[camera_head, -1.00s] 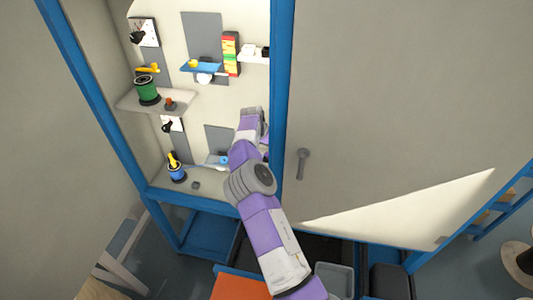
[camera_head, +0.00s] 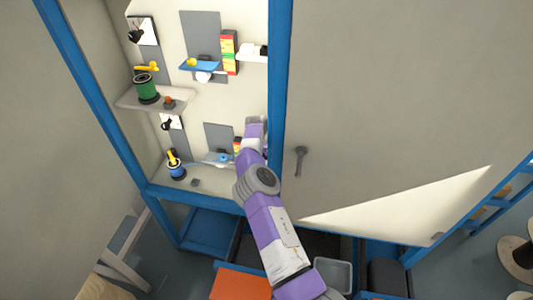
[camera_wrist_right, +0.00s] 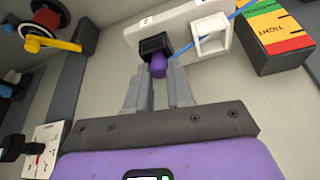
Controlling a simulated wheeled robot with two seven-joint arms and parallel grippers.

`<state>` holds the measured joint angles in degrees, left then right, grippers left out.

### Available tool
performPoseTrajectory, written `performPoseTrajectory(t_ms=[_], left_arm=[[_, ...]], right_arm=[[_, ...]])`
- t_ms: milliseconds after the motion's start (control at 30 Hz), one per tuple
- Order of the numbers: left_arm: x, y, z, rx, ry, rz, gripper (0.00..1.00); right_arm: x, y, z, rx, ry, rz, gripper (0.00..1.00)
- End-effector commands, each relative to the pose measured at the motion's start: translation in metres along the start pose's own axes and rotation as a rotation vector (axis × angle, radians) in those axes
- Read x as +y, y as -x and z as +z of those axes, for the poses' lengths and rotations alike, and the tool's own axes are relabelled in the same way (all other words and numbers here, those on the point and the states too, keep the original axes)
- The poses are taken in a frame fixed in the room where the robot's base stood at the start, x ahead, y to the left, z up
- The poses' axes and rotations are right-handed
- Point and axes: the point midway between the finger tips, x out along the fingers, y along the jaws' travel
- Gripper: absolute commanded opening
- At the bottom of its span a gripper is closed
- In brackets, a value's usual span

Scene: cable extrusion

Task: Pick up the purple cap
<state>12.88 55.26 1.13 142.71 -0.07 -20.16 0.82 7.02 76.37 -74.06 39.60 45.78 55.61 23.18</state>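The purple cap (camera_wrist_right: 158,66) shows in the right wrist view, sitting at a black block (camera_wrist_right: 156,46) on a pale fixture on the panel. My right gripper (camera_wrist_right: 159,76) is open. Its two grey fingers point at the cap, one on each side, with the cap at about the level of the fingertips. I cannot tell whether the fingers touch it. In the head view my right arm (camera_head: 263,190) reaches into the cabinet, and the cap cannot be made out there. My left gripper is not in view.
A "TIGHT" colour-marked box (camera_wrist_right: 278,37) is right of the fixture, with a white square frame (camera_wrist_right: 211,37) and blue cable between. A green spool (camera_head: 146,89) stands on the left shelf (camera_head: 125,102), a blue spool (camera_head: 176,168) below.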

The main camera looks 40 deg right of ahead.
Motion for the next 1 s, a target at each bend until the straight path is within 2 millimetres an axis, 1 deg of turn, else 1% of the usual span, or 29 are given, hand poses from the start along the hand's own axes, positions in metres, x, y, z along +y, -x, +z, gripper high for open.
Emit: performPoseTrajectory(t_ms=[33,100,333,433,567,800,900,1000], left_arm=[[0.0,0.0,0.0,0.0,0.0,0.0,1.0],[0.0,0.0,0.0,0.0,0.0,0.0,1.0],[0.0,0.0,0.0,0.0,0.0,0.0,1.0],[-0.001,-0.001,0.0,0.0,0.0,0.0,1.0],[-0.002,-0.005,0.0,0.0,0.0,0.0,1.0],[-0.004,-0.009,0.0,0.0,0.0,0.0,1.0],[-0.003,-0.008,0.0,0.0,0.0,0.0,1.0],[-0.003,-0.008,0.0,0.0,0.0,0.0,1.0]], right_arm=[[0.0,0.0,0.0,0.0,0.0,0.0,0.08],[0.0,0.0,0.0,0.0,0.0,0.0,0.0],[0.0,0.001,0.0,0.0,0.0,0.0,0.0],[0.0,0.006,-0.003,0.001,0.0,-0.001,0.0],[-0.001,0.025,-0.011,0.003,-0.002,-0.004,0.0],[-0.001,0.069,-0.029,0.002,-0.001,-0.004,0.0],[0.0,0.083,-0.035,0.002,0.0,-0.003,0.0],[0.0,0.09,-0.037,0.0,0.001,-0.001,0.0]])
